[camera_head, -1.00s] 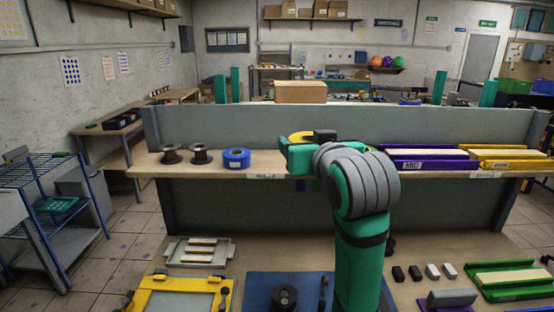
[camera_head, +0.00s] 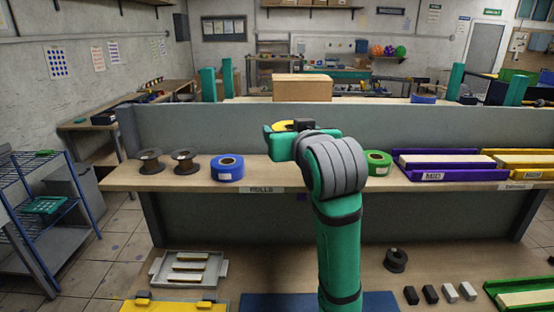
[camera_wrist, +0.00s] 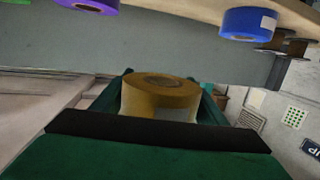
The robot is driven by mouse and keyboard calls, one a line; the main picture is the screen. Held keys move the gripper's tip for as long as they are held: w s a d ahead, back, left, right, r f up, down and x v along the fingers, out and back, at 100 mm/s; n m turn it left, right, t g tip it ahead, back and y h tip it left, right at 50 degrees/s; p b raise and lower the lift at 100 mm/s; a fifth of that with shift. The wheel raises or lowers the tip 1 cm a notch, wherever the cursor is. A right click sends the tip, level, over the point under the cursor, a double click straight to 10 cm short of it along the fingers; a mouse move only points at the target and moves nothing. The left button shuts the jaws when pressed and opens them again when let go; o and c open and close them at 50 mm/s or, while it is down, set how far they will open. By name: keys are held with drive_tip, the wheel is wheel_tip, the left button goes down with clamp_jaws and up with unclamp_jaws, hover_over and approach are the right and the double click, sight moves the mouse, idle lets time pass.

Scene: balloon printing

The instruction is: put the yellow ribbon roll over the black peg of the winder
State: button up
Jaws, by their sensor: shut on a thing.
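The yellow ribbon roll (camera_wrist: 160,97) sits between the two fingers of my gripper (camera_wrist: 166,84) in the wrist view, with its round hub facing up in that picture. In the head view my gripper (camera_head: 288,132) is above the rolls shelf, and only a slice of the yellow roll (camera_head: 283,125) shows behind it. My gripper is shut on the roll and holds it clear of the shelf. A blue plate (camera_head: 262,303), possibly the winder's base, is cut off at the bottom edge. The black peg cannot be made out.
The shelf (camera_head: 130,179) carries two dark spools (camera_head: 150,162), a blue roll (camera_head: 227,168), a green roll (camera_head: 378,163) and a purple tray (camera_head: 450,174). A purple roll (camera_wrist: 88,6) shows in the wrist view. A grey tray (camera_head: 217,269) and small blocks lie on the lower bench.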

drive_tip(key=w+a+f, duration=0.1)
drive_tip(key=w+f, duration=0.1)
drive_tip(key=w+a+f, duration=0.1)
drive_tip(key=w+f, duration=0.1)
drive_tip(key=w, duration=0.1)
drive_tip(key=w+a+f, duration=0.1)
drive_tip(key=w+f, duration=0.1)
drive_tip(key=w, duration=0.1)
drive_tip(key=shift+w+f, duration=0.1)
drive_tip(key=shift+f, duration=0.15)
drive_tip(key=shift+w+a+f, duration=0.15)
drive_tip(key=shift+w+f, duration=0.6)
drive_tip(key=shift+f, duration=1.7)
drive_tip(key=shift+f, duration=0.1)
drive_tip(key=o, duration=1.2)
